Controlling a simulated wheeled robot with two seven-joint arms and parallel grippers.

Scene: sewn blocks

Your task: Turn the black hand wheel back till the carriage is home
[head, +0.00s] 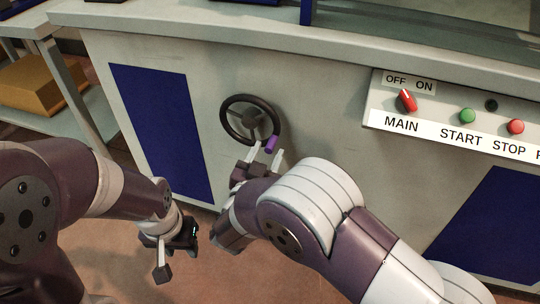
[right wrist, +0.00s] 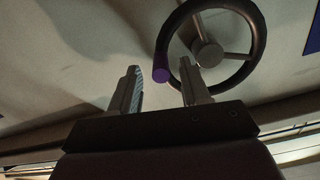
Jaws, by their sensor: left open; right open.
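The black hand wheel (head: 235,105) is mounted on the front of the grey machine cabinet. It has spokes, a grey hub and a purple handle (head: 271,144) at its lower right in the head view. In the right wrist view the wheel (right wrist: 259,62) is at the upper right, with the purple handle (right wrist: 161,74) at its left edge. My right gripper (head: 265,157) is open just below the handle; in the right wrist view its fingers (right wrist: 160,88) stand apart, with the handle showing between and beyond them. My left gripper (head: 177,262) is open and empty, low and away from the wheel. No carriage is identifiable.
A control panel (head: 450,90) with a red MAIN switch (head: 407,100), a green START button (head: 467,116) and a red STOP button (head: 515,127) is at the right. A side table holding a yellow-brown box (head: 40,84) stands at the left. Dark blue panels (head: 160,125) flank the wheel.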

